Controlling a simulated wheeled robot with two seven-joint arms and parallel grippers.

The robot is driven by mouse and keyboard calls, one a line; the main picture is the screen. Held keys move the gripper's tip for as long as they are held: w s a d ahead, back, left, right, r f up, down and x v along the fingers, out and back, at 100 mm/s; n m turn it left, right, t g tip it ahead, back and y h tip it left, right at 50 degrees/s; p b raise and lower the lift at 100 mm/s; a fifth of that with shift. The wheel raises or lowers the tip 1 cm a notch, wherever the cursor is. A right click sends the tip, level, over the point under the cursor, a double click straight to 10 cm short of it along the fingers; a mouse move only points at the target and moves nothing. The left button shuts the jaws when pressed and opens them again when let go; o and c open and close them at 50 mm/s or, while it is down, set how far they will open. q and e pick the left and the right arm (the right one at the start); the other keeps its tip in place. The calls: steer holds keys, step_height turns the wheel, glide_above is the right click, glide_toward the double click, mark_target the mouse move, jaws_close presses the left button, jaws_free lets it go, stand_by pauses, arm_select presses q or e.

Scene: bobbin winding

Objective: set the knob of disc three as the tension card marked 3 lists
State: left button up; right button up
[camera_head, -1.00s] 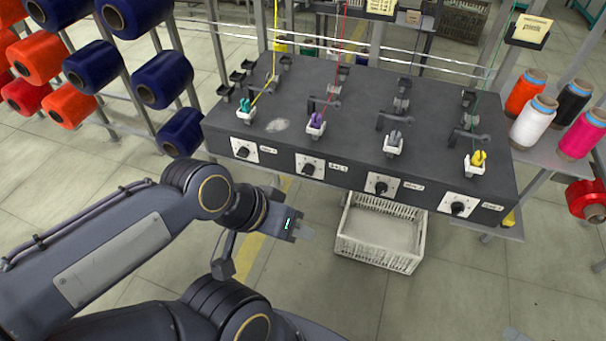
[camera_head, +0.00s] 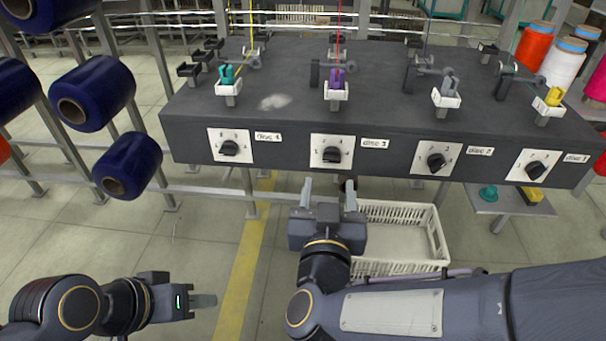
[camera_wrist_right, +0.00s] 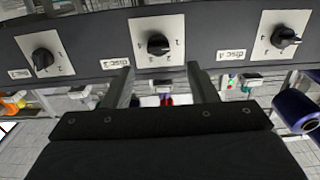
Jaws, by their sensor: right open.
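The disc three knob (camera_head: 332,154) is a black dial on a white numbered plate, labelled "disc 3" (camera_head: 375,142), on the front of the dark bench. It also shows in the right wrist view (camera_wrist_right: 158,44), upper middle; I cannot tell which number it points to. My right gripper (camera_head: 329,188) is open and empty, just below and in front of this knob, its fingers pointing at the bench front, apart from the knob. Its fingers also show in the wrist view (camera_wrist_right: 162,85). My left gripper (camera_head: 204,300) hangs low at the left; its finger gap is not clear. No tension card is readable here.
Neighbouring knobs are disc 4 (camera_head: 230,148), disc 2 (camera_head: 436,160) and disc 1 (camera_head: 536,170). A white crate (camera_head: 442,240) stands below the bench. Blue spools (camera_head: 92,90) hang on a rack at the left.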

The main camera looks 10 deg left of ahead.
mark_target(333, 161)
steer(key=w+b, duration=0.1)
steer(key=w, duration=0.6)
steer(key=shift+w+d+b, duration=0.1)
steer(key=shift+w+b, duration=0.2)
steer(key=c, duration=1)
steer(key=shift+m, duration=0.4)
steer(key=m+b, duration=0.2)
steer(key=m, duration=0.2)
steer(key=shift+d+f+m+b, duration=0.1)
steer(key=shift+d+m+b, duration=0.05)
steer(key=shift+m+b, duration=0.25)
steer(key=m+b, duration=0.2)
steer(key=m, duration=0.1)
steer(key=shift+m+b, duration=0.7)
steer(key=shift+m, duration=0.9)
